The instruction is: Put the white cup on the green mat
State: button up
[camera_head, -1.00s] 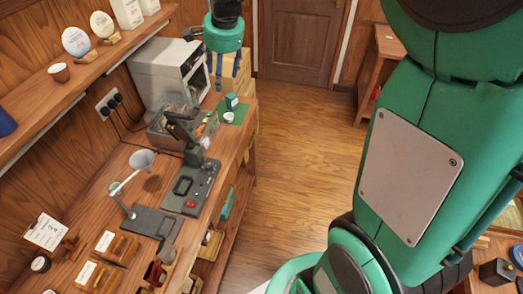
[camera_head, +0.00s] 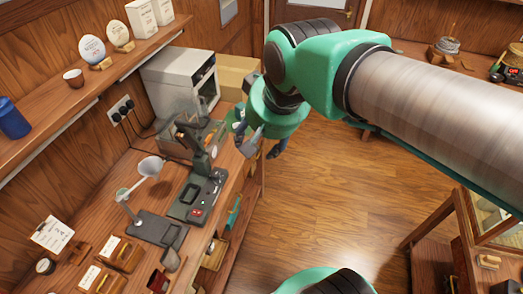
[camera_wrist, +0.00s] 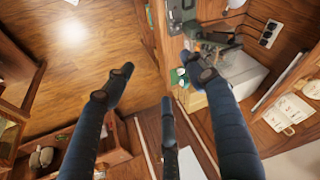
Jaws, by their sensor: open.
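My gripper (camera_head: 258,142) is over the far end of the left workbench in the head view, beside its right edge. Its dark blue fingers are spread with nothing between them in the wrist view (camera_wrist: 160,78).
A dark press (camera_head: 196,188) and a funnel stand (camera_head: 150,168) stand along the bench. A white oven-like machine (camera_head: 178,80) is at the back against the wall. A shelf above holds a brown cup (camera_head: 73,78). The wooden floor (camera_head: 345,190) to the right is clear.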

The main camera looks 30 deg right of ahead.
jog(key=s+f+n, duration=0.2)
jog(key=s, duration=0.4)
jog(key=shift+a+f+n, duration=0.2)
jog(key=shift+n, duration=0.1)
notch_tip(320, 180, down, 6)
jog(key=b, duration=0.6)
jog(key=shift+f, duration=0.2)
